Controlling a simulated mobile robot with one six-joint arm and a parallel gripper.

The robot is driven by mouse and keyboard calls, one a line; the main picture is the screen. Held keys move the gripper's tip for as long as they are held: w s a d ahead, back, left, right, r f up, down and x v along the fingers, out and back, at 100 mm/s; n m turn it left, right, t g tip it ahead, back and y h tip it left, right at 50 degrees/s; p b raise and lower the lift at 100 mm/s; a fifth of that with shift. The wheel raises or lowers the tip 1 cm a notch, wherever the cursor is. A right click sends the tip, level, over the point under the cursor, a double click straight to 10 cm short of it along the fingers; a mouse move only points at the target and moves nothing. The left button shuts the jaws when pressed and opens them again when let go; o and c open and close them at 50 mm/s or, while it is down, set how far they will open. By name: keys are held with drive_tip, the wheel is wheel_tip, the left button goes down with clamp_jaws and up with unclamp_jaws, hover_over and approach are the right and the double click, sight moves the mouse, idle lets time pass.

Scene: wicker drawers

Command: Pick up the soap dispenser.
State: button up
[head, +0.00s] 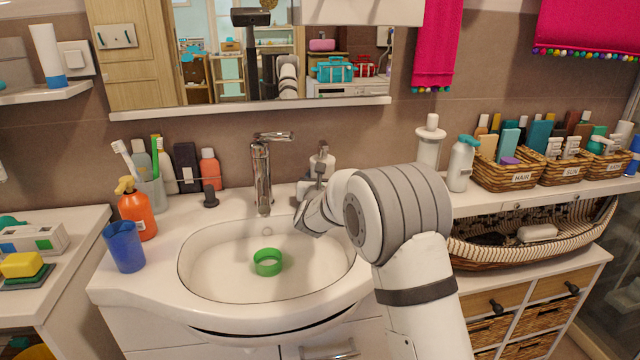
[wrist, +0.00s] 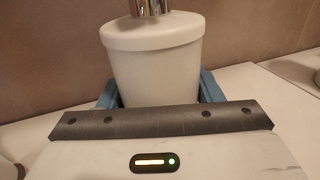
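The soap dispenser (head: 322,164) is a white, cup-shaped container with a chrome pump. It stands upright at the back of the sink counter, right of the tap. In the wrist view its white body (wrist: 157,62) fills the upper middle, and its lower part is hidden behind my gripper's edge. My gripper (wrist: 158,88) has one blue finger on each side of the body, both very close to it. I cannot tell whether they press on it. In the head view my gripper (head: 311,200) is at the dispenser's front, its fingers mostly hidden.
The chrome tap (head: 262,172) rises just left of the dispenser. A green ring (head: 268,262) lies in the basin (head: 215,265). An orange bottle (head: 137,212) and blue cup (head: 123,247) stand at left. A white bottle (head: 461,165) and wicker baskets (head: 515,177) stand at right.

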clamp_jaws()
idle(0.4)
drive_tip(key=shift+r, duration=0.1)
